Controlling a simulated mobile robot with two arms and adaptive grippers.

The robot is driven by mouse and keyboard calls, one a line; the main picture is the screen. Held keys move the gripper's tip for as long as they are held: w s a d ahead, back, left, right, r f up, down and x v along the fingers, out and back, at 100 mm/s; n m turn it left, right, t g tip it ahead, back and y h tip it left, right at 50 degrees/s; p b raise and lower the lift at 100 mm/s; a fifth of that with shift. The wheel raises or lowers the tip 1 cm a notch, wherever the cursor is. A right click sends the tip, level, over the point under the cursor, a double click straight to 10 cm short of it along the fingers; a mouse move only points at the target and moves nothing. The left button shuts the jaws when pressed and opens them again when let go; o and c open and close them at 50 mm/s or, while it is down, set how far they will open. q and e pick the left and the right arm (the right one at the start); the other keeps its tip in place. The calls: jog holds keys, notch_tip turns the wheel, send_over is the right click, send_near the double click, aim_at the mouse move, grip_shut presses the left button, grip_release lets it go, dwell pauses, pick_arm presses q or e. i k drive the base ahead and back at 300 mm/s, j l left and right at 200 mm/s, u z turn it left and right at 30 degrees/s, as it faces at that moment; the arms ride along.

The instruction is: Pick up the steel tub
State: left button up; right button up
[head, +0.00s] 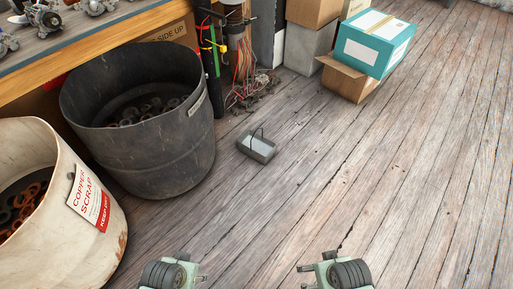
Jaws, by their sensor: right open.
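The steel tub (256,149) is a small grey open box with a thin dark upright handle. It sits on the wooden floor, right of the dark bin, and looks empty. My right gripper (306,276) is at the bottom edge, well short of the tub and to its right. It is open and holds nothing that I can see. My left gripper (201,275) is also at the bottom edge, short of the tub and to its left. The frame cuts it off, and I cannot tell how its jaws stand.
A large dark bin (172,155) and a cream copper scrap bin (62,240) stand on the left, beside a wooden workbench (95,38). Cables (243,70) hang behind the tub. Boxes, one teal (353,55), stand at the back. The floor (400,170) on the right is clear.

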aim_at(253, 144)
jog(key=i+l+u, duration=0.1)
jog(key=u, duration=0.35)
jog(key=i+l+u, duration=0.1)
jog(key=l+u, duration=0.15)
jog(key=u, duration=0.2)
jog(key=l+u, duration=0.2)
jog(key=u, duration=0.25)
jog(key=l+u, duration=0.25)
jog(key=u, duration=0.2)
